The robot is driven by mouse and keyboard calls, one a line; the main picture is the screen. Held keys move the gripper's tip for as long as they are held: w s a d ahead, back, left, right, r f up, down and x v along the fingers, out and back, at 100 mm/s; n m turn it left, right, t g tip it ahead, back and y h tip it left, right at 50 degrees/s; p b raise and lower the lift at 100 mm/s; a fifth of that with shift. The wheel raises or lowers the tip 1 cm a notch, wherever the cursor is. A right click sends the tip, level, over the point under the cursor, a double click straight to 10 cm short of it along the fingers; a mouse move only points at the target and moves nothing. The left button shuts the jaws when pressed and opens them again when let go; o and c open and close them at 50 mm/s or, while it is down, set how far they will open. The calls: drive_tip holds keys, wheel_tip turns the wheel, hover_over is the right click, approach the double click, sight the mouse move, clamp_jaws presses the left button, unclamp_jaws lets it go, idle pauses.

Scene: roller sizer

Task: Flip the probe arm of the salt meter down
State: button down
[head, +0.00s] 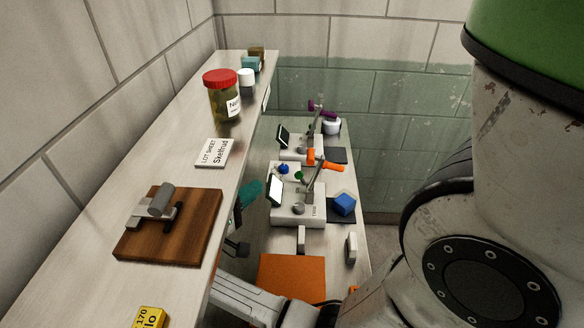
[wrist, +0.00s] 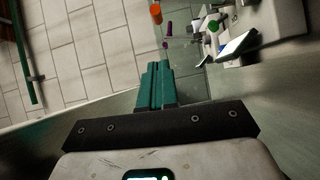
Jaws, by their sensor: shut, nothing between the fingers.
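Two similar white meters stand on the lower bench in the head view. The near meter (head: 298,212) has a tilted screen and a metal probe arm (head: 315,180) with orange parts at its top, standing up at a slant. The far meter (head: 296,147) has a raised arm with purple parts (head: 316,107). I cannot read which is the salt meter. In the wrist view, a meter's white body (wrist: 270,35) and an orange part (wrist: 156,14) show beyond the fingers. My gripper, with teal fingers (wrist: 159,70), is shut and empty; in the head view the fingers (head: 250,192) are left of the near meter, partly hidden by the shelf.
The upper shelf (head: 190,155) along the left holds a red-lidded jar (head: 221,95), a lot sheet (head: 212,152) and a wooden board (head: 170,225) with a metal device. An orange mat (head: 291,276) lies in front.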

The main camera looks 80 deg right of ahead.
drive_tip(key=shift+d, duration=0.1)
drive_tip(key=s+a+x, duration=0.1)
drive_tip(key=s+x, duration=0.1)
drive_tip(key=x, duration=1)
drive_tip(key=shift+s, duration=0.5)
drive_tip(key=shift+d+f, duration=0.1)
drive_tip(key=shift+d, duration=0.1)
